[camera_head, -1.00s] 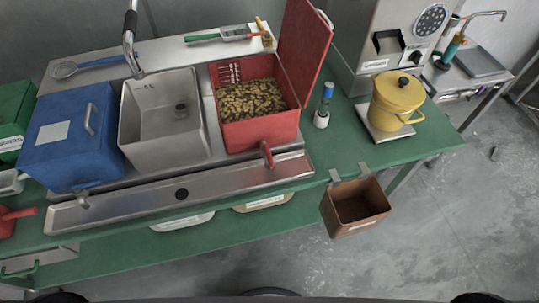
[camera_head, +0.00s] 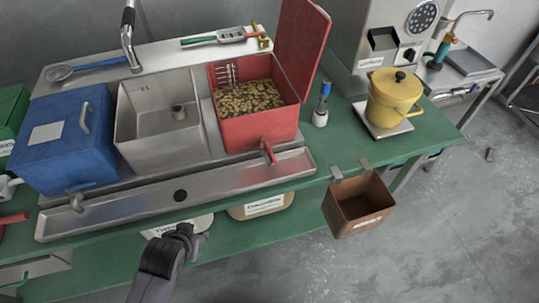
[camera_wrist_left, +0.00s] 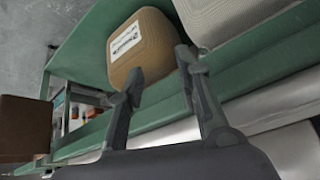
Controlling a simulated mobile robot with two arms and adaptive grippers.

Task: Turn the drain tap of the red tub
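The red tub (camera_head: 258,133) stands open on the steel counter, with its lid raised at the back right and brown beans inside. Its drain tap, with a red lever (camera_head: 267,149), sticks out low on the front above the steel trough. My left gripper (camera_head: 190,236) is in front of the bench, below and to the left of the tap, and apart from it. In the left wrist view its two fingers (camera_wrist_left: 154,80) are spread with nothing between them. The tap does not show in the wrist view. My right gripper is not in view.
The long steel trough (camera_head: 120,207) runs along the front edge. A steel sink (camera_head: 150,155) and a blue tub (camera_head: 65,160) stand to the left. A brown bin (camera_head: 357,208) hangs at the right. A labelled tan container (camera_wrist_left: 140,50) sits on the lower shelf.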

